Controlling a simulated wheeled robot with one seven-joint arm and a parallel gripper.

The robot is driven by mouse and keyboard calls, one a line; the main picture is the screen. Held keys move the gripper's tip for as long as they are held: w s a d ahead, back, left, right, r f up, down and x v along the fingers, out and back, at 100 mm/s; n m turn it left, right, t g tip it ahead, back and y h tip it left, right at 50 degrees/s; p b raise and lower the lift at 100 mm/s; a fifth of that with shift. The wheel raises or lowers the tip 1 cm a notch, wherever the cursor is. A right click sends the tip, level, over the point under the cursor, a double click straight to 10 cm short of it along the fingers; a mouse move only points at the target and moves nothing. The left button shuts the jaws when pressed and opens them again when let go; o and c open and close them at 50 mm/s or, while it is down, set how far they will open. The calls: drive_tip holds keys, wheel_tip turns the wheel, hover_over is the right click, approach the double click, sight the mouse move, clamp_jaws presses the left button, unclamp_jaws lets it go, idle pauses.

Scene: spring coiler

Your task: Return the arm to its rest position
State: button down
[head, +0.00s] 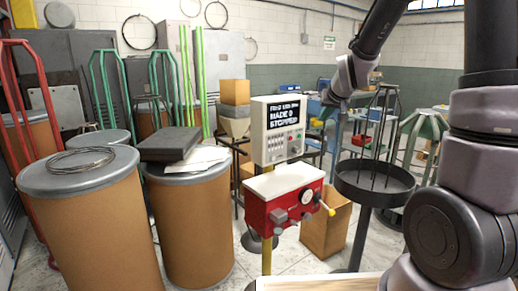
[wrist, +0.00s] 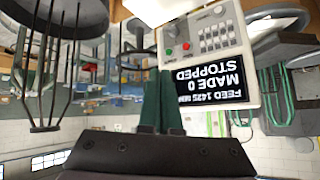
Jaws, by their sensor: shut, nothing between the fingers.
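My gripper (head: 327,101) hangs from my raised arm at the upper right of the head view, in front of the back wall and shelving. In the wrist view its two dark green fingers (wrist: 160,78) lie together, shut, with nothing between them. The control box (head: 280,130) stands left of my gripper, apart from it. Its screen reads "MADE 0 STOPPED". The wrist view shows the same control box (wrist: 205,38) upside down, with its buttons and screen, to the right of the fingers.
Below the control box is a red machine unit (head: 285,196) with knobs and a yellow-tipped lever. A dark round tray (head: 375,187) with a wire cage stands right of it. Large brown drums (head: 95,225) fill the left. A cardboard box (head: 326,226) sits on the floor.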

drive_tip(key=s+r+m, duration=0.1)
drive_tip(key=s+r, duration=0.2)
drive_tip(key=s, duration=0.7)
drive_tip(key=s+d+r+m+g, duration=0.1)
drive_tip(key=s+r, duration=0.3)
drive_tip(key=s, duration=0.5)
drive_tip(key=s+r+m+g+y, duration=0.1)
drive_tip(key=s+r, duration=0.2)
drive_tip(key=s, duration=0.7)
drive_tip(key=shift+s+d+r, duration=0.3)
drive_tip(key=shift+d+r, duration=0.05)
drive_tip(key=shift+d, duration=0.05)
